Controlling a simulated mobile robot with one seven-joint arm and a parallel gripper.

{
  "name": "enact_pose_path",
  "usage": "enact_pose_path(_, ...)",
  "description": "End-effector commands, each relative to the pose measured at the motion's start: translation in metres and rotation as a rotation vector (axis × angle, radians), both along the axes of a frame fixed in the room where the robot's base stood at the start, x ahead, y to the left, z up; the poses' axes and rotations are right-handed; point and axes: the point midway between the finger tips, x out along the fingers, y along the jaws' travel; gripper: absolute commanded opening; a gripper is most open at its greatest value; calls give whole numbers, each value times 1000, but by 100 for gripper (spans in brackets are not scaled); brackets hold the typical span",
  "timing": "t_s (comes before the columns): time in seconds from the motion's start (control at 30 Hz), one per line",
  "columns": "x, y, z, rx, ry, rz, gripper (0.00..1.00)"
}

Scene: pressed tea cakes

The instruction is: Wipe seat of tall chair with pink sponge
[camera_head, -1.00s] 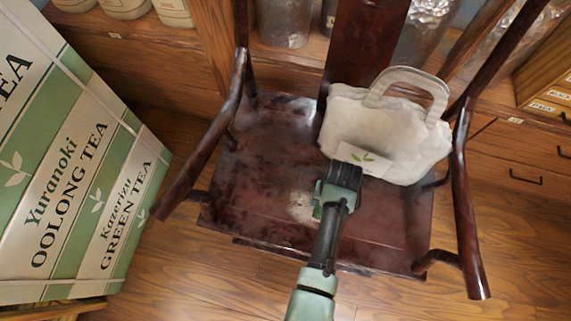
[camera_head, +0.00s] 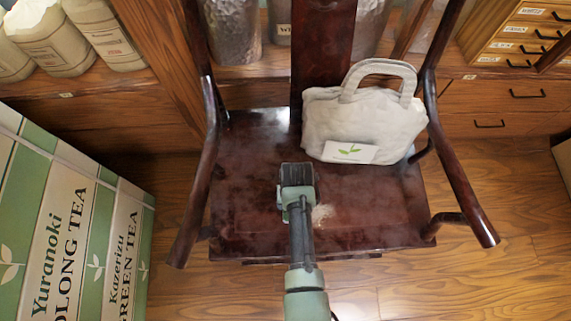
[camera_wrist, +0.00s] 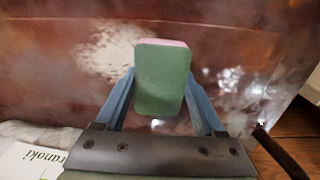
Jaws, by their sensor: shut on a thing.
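The tall chair has a dark red-brown wooden seat (camera_head: 250,214) with arms and a back. A pale dusty patch (camera_head: 322,214) lies on the seat, just right of my gripper (camera_head: 297,178); it also shows in the wrist view (camera_wrist: 112,50). My gripper is over the middle of the seat. In the wrist view its blue fingers are shut on the sponge (camera_wrist: 162,80), which shows a green face and a thin pink edge at the top. The sponge is hidden in the head view. Whether it touches the seat, I cannot tell.
A whitish cloth bag (camera_head: 360,120) with a leaf label stands on the seat's back right part. Large tea boxes (camera_head: 70,225) stand at the left. Wooden floor is free at the lower right.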

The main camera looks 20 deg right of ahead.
Motion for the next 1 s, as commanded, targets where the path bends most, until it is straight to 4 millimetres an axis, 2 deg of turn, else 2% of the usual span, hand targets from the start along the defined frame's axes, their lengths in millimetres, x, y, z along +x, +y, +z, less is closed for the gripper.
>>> enact_pose_path(0.13, 1, 1, 26, -1, -3, 0, 26)
enact_pose_path(0.7, 6, 1, 75, -1, 0, 1, 26)
enact_pose_path(1.0, 7, 1, 81, -1, 0, 2, 26)
